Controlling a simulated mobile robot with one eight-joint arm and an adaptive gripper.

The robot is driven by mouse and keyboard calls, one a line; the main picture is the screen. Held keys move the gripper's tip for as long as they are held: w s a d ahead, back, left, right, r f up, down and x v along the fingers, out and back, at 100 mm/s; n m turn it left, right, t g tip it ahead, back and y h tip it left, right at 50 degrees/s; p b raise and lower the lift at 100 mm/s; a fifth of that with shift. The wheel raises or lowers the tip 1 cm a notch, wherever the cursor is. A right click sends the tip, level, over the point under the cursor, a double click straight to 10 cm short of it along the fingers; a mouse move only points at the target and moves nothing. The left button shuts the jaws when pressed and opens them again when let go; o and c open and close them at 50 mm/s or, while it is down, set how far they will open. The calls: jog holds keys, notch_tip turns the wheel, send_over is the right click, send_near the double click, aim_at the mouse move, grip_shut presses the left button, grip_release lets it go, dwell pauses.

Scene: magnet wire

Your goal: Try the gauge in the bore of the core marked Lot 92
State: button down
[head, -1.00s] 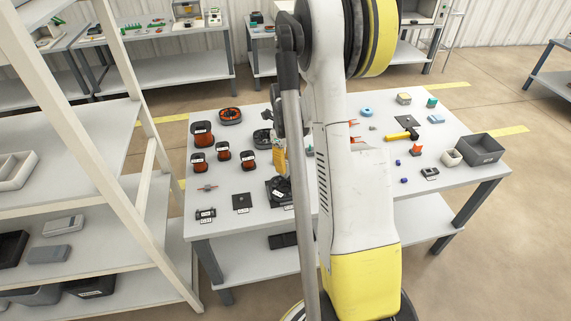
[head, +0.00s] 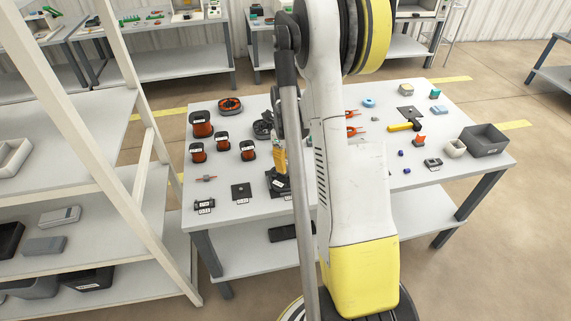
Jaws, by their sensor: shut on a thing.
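My gripper (head: 280,173) is partly hidden behind my arm, low over the near middle of the table. Its orange-yellow part points down at a dark piece with a pale label (head: 279,184). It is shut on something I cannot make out. I cannot tell whether the dark piece is in the jaws or under them. Its label is too small to read, so I cannot tell which core is Lot 92.
Several black-ended spools of orange-red wire (head: 202,124) stand at the table's left, near a flat orange reel (head: 230,104). A dark square plate (head: 241,191) lies in front. A hammer-like yellow tool (head: 404,126) and a grey bin (head: 484,139) are at right. White shelving (head: 120,180) stands left.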

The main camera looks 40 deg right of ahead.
jog(key=shift+f+b, duration=1.5)
jog(key=shift+f, duration=0.3)
jog(key=shift+r, duration=0.1)
dwell(1.0)
jog(key=shift+r+p, duration=2.2)
jog(key=shift+r, duration=1.25)
